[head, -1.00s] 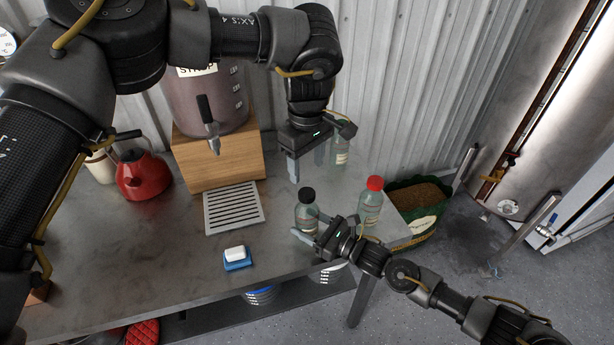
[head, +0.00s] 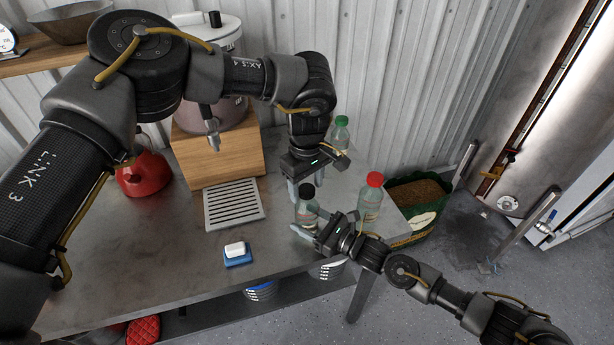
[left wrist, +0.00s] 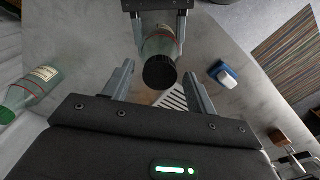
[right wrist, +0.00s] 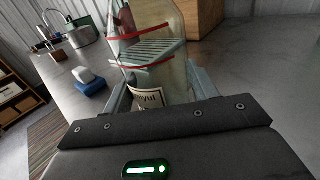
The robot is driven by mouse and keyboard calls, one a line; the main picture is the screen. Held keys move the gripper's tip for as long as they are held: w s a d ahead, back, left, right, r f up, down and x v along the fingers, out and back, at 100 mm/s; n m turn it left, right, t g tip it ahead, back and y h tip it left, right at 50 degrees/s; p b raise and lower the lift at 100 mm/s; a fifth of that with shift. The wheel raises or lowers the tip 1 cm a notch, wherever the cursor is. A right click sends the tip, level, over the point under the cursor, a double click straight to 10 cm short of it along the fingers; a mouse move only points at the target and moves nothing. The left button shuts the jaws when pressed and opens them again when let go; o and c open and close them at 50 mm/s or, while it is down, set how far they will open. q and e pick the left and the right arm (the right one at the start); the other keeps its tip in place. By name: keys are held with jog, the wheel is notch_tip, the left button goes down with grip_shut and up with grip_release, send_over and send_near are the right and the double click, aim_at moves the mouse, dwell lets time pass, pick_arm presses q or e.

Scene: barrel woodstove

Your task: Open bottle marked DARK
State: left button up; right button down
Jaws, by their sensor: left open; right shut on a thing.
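A clear bottle with a black cap (head: 307,191) stands upright near the table's front right. My right gripper (head: 314,224) is shut on its body. In the right wrist view the bottle body (right wrist: 158,72) shows red bands and a partly hidden label (right wrist: 152,101); I cannot read the full word. My left gripper (head: 306,194) is open, pointing down just above the black cap, which lies between its fingers in the left wrist view (left wrist: 159,73). A red-capped bottle (head: 371,203) stands to the right and a green-capped bottle (head: 341,133) behind. I cannot read DARK on any.
A slotted drip tray (head: 234,205) lies left of the bottles, before a wooden block (head: 219,157) carrying a tapped dispenser. A blue dish with a white block (head: 237,252) sits near the front edge. A red kettle (head: 145,175) is at left. The table's front left is clear.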

pick_arm(q)
jog(key=c, duration=1.1)
